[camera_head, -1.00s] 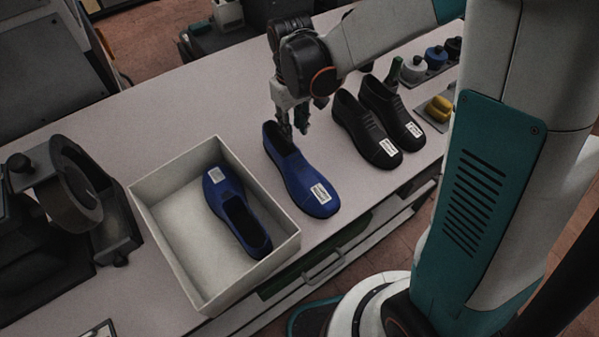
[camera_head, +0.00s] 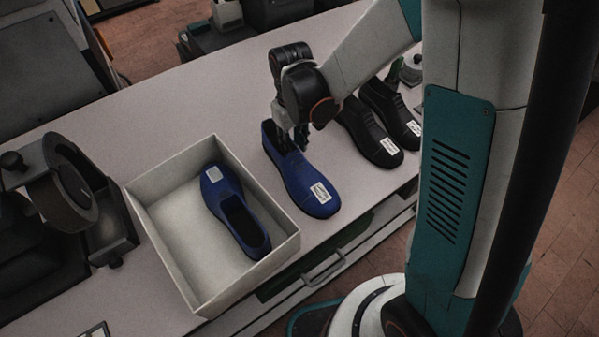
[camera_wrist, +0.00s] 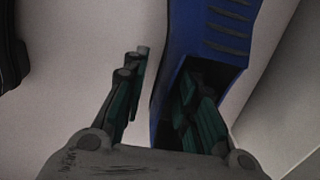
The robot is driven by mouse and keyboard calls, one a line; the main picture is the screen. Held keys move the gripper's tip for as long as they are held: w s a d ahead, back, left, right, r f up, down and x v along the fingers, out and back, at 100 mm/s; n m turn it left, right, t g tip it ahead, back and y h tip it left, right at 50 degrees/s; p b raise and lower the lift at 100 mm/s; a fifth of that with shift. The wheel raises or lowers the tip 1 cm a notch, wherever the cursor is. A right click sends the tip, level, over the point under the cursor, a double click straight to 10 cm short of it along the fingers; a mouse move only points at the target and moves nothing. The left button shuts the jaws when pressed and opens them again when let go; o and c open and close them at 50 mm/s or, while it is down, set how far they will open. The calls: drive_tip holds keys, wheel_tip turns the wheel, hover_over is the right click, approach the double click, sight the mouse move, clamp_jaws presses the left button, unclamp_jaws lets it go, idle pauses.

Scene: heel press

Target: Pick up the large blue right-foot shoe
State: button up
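A blue shoe (camera_head: 310,188) with a white label on its toe lies on the table, right of the box, heel towards the back. My gripper (camera_head: 292,140) is down at its heel opening. In the wrist view the blue shoe (camera_wrist: 208,28) passes between the fingers of my gripper (camera_wrist: 165,92): the left finger is outside the shoe, with a gap to its wall, and the right one is inside the opening. The gripper is open. A second blue shoe (camera_head: 226,196) lies in the open white box (camera_head: 168,245). The label print is too small to read.
Two black shoes (camera_head: 371,135) with labels stand close to the right of the blue shoe, partly behind my arm. A dark machine with a round part (camera_head: 66,190) stands at the left. The table (camera_head: 150,115) behind the box is clear.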

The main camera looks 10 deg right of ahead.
clamp_jaws()
idle(0.4)
